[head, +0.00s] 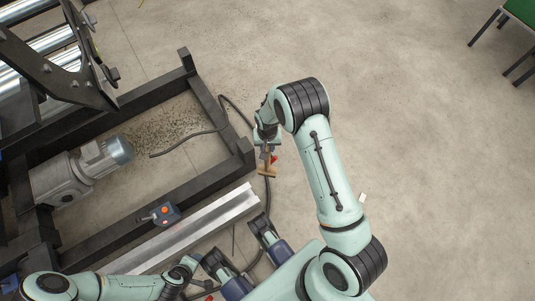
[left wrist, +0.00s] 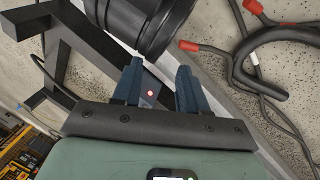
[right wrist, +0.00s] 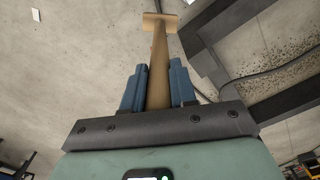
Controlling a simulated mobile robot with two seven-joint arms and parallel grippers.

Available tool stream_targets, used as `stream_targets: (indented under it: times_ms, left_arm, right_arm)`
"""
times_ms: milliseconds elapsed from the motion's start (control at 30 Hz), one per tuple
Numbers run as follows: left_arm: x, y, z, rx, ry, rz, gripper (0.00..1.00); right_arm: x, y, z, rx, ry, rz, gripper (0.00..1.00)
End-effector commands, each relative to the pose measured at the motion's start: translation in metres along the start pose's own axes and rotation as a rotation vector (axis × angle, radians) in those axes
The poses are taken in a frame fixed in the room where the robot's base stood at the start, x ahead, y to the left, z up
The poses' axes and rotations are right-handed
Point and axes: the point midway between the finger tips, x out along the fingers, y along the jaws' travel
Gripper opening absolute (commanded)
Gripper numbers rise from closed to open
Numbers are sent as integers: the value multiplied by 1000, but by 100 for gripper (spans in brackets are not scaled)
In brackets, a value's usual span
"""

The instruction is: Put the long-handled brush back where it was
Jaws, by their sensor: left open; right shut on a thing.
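The long-handled brush (head: 267,169) has a plain brown wooden handle and a crosswise wooden head. My right gripper (right wrist: 158,78) is shut on its handle (right wrist: 158,70). In the right wrist view the handle runs away from the jaws to the head (right wrist: 160,20) at its far end. In the head view the brush hangs over the floor, just right of the black frame's corner; part of it is hidden by the gripper. My left gripper (left wrist: 160,78) is open and empty in the left wrist view. A small red light shows beyond its fingers.
A black steel frame (head: 216,107) with a grey motor (head: 90,168) stands at left. Dark crumbs (head: 172,128) and a black cable (head: 238,108) lie on the floor. A control box (head: 160,213) and a metal channel (head: 190,228) are near the frame.

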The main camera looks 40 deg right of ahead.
Motion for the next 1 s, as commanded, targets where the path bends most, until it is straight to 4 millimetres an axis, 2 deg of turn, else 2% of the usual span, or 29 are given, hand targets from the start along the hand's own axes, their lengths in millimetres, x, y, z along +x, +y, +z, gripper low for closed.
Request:
stream_targets:
  times_ms: [33, 267, 400, 500, 767, 1000]
  left_arm:
    - [7, -3, -6, -2, 17, -2, 43]
    - [27, -10, -34, -8, 99, -8, 43]
    - [42, -26, -13, -25, 33, -36, 43]
    - [47, -34, -4, -33, 1, -49, 43]
    - [53, -42, 7, -43, -34, -64, 43]
    - [65, -57, 27, -63, -98, -91, 43]
  right_arm:
    - [17, 1, 1, 0, -5, 3, 0]
    - [80, 0, 1, 0, -4, 2, 0]
    - [114, 0, 1, -1, -3, 2, 0]
    - [130, 0, 1, -1, -2, 1, 0]
    - [147, 0, 0, -2, 0, 0, 0]
    - [182, 0, 1, -2, -2, 0, 0]
